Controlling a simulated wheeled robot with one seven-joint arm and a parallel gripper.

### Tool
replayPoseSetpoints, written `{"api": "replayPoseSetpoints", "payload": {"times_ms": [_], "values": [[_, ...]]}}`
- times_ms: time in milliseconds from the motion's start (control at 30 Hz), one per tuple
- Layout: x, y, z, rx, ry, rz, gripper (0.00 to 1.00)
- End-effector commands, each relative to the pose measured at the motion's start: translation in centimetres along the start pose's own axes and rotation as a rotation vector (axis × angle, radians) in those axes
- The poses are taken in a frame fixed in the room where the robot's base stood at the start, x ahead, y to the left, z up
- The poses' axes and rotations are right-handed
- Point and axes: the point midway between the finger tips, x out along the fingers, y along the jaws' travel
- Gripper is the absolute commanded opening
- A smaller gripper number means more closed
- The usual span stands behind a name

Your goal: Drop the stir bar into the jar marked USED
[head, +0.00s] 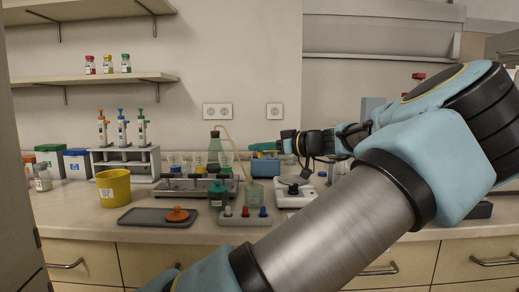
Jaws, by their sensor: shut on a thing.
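My gripper (284,146) is at the end of the dark wrist, above the back middle of the bench. It is shut, and a slim green thing (263,146) shows at its tip, pointing left. I cannot make out a stir bar. The yellow tub (113,190) at the bench's left front has a white label with blurred letters. A small clear jar (43,181) with a label stands at the far left. I cannot read USED on either. My gripper is well to the right of both.
A grey tray (143,215) with an orange piece (178,214) lies in front. My arm hides the right part.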

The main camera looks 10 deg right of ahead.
Motion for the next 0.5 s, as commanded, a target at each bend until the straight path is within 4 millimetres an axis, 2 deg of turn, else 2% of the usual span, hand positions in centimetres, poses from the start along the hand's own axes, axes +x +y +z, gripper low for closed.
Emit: {"api": "replayPoseSetpoints", "payload": {"times_ms": [300,500], "values": [[0.6,-0.1,3.9,0.002,-0.001,-0.001,0.00],[0.7,-0.1,4.7,0.000,0.000,0.000,0.00]]}}
